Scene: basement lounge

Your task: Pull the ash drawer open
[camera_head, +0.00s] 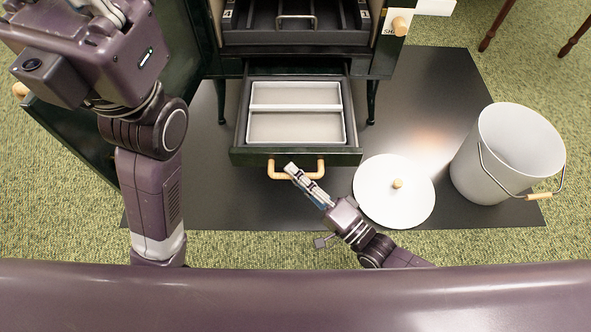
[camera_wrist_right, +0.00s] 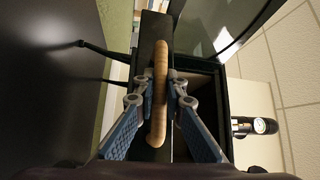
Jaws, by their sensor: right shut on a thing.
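The ash drawer (camera_head: 240,157) is dark green and stands pulled out of the stove, with a pale grey two-part pan (camera_head: 296,108) inside it. Its wooden bar handle (camera_head: 276,172) is on the drawer front. My right gripper (camera_head: 292,169) is shut on this handle; in the right wrist view the handle (camera_wrist_right: 160,75) lies between the two fingers (camera_wrist_right: 160,85). My left arm reaches up at the left, and its hand is cut by the top edge, so its fingers do not show clearly.
The stove stands on a dark floor plate (camera_head: 420,120). A round white lid (camera_head: 380,205) lies right of my right gripper. A white bucket (camera_head: 480,165) with a wooden grip stands farther right. Green carpet (camera_head: 50,200) surrounds the plate. A gauge (camera_wrist_right: 262,125) shows in the right wrist view.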

